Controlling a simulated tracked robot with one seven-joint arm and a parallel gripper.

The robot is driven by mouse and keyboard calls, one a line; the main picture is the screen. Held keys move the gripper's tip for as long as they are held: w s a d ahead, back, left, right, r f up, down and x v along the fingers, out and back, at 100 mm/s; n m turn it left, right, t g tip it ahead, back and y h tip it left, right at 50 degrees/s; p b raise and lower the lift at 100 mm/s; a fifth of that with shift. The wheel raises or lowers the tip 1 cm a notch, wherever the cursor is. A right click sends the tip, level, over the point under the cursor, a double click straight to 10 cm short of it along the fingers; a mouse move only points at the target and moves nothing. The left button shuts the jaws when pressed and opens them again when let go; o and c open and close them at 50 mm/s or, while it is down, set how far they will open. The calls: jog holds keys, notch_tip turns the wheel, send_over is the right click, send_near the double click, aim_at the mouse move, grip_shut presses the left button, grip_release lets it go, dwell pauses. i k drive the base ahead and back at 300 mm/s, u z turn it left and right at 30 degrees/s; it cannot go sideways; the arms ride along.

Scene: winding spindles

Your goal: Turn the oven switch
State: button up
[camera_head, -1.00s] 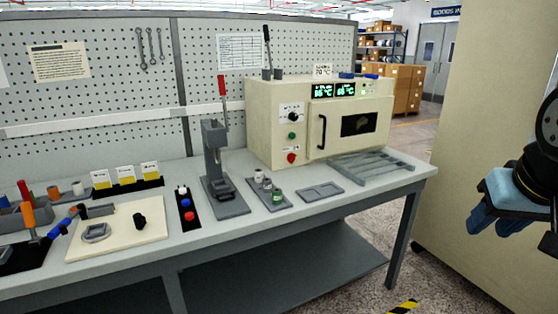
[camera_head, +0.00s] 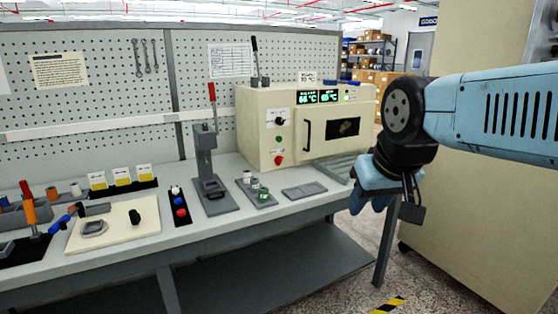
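The cream oven (camera_head: 258,128) stands at the back right of the workbench, with green lit displays on top of its front. Its black round switch (camera_head: 280,121) is on the left control panel, above a green button (camera_head: 278,139) and a red button (camera_head: 278,160). The oven door with a black handle (camera_head: 307,135) looks closed. My gripper (camera_head: 365,203) is at the right, in front of the bench's right end and lower than the switch, apart from the oven. Its blue fingers point down; I cannot make out the gap between them.
A press with a red lever (camera_head: 208,165) stands left of the oven. A tray with small parts (camera_head: 256,192) and a flat grey plate (camera_head: 304,190) lie before the oven. A tall cream cabinet (camera_head: 470,200) stands at the right. The bench's front strip is mostly clear.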

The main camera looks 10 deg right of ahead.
aim_at(278, 159)
jog(key=u, duration=0.1)
jog(key=i, duration=1)
jog(key=z, duration=0.1)
